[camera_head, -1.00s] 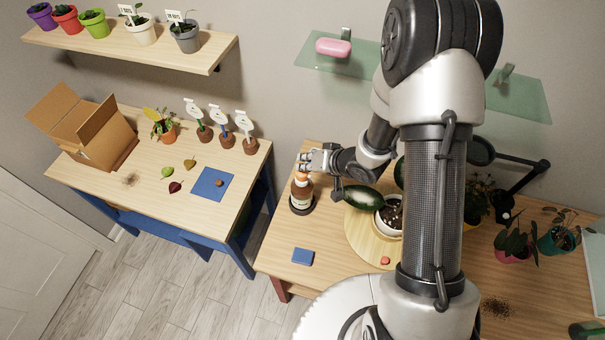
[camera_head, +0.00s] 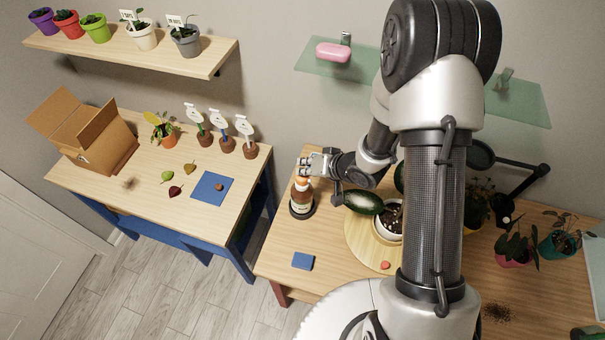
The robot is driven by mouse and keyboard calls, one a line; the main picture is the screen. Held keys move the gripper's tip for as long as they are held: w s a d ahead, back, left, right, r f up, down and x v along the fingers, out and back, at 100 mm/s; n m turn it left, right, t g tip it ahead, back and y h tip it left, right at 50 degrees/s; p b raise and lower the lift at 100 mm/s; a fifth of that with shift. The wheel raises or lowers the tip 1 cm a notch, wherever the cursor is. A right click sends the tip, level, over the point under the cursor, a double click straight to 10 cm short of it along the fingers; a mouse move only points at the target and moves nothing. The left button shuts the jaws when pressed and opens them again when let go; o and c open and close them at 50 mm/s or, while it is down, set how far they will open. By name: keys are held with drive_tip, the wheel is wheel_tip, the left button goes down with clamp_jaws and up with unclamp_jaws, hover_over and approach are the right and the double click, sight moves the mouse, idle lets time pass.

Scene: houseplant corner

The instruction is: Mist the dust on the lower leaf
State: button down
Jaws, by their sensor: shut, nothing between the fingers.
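A brown spray bottle (camera_head: 301,197) with an orange-red top stands upright on a dark round base on the right table. My gripper (camera_head: 303,170) is at the bottle's top, shut, with nothing seen between its fingers. I cannot tell whether the fingers touch the top. A large dark green leaf (camera_head: 363,202) reaches left from a plant in a white pot (camera_head: 391,216), just right of the bottle. Part of another leaf shows higher up, mostly hidden behind my arm.
The white pot stands on a round wooden board (camera_head: 362,238) with a small red object (camera_head: 385,265). A blue cloth (camera_head: 303,261) lies in front of the bottle. A glass shelf (camera_head: 360,66) hangs above. More potted plants (camera_head: 515,250) stand at right, near spilled soil (camera_head: 497,312).

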drive_tip(key=shift+f, duration=0.1)
idle(0.3)
drive_tip(key=shift+s+f, duration=0.1)
drive_tip(key=shift+f, duration=0.25)
drive_tip(key=shift+r, duration=0.35)
idle(0.4)
wheel_tip(320, 180, up, 6)
drive_tip(key=p, duration=0.6)
drive_tip(key=shift+r, duration=0.15)
idle(1.5)
